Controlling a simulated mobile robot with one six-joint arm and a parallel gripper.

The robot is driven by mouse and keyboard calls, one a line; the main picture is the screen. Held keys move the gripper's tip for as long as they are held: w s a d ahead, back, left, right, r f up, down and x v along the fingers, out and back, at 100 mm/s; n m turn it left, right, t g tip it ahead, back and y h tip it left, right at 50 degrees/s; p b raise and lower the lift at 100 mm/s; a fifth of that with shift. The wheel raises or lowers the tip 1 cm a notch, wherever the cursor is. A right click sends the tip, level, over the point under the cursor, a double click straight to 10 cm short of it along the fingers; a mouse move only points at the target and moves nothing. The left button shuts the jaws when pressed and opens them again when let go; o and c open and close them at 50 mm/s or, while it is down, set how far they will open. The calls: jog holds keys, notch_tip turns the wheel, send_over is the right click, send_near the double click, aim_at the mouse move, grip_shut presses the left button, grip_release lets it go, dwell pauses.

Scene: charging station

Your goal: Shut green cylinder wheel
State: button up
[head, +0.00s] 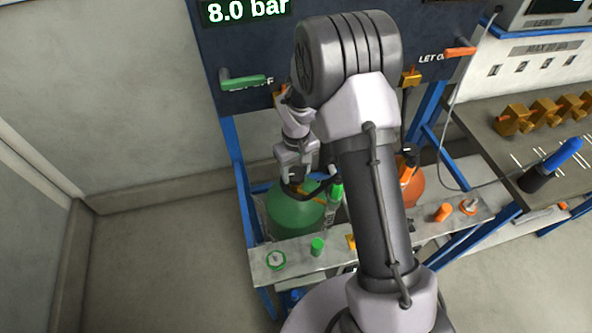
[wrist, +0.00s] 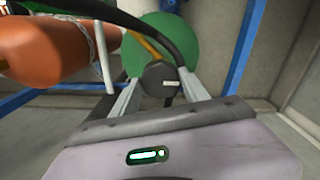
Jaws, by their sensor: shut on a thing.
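The green cylinder (head: 294,212) stands behind the bench's front ledge, below my wrist in the head view. In the wrist view its green body (wrist: 187,40) fills the upper middle. Its wheel (wrist: 158,76), a dark round knob with a pale mark, sits between the two fingers of my gripper (wrist: 157,90). My gripper is shut on this wheel. In the head view my gripper (head: 300,180) is just above the cylinder's top, and I cannot make out the wheel there.
An orange cylinder (head: 414,190) stands to the right behind my arm, and close on the left in the wrist view (wrist: 55,45). A dark hose arches over the wheel. A panel with a green lever (head: 243,82) and an "8.0 bar" display (head: 248,11) rises behind. Small green and orange parts lie on the ledge (head: 340,247).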

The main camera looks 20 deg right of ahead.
jog(key=shift+m, duration=0.3)
jog(key=m+b, duration=0.1)
jog(key=m, duration=0.3)
jog(key=m+b, duration=0.1)
jog(key=m, duration=0.3)
jog(key=shift+m, duration=0.3)
jog(key=m+b, duration=0.1)
jog(key=m, duration=0.3)
jog(key=shift+b, duration=0.35)
jog(key=m+b, duration=0.1)
jog(key=m, duration=0.3)
jog(key=shift+m, duration=0.5)
jog(key=o, duration=1.4)
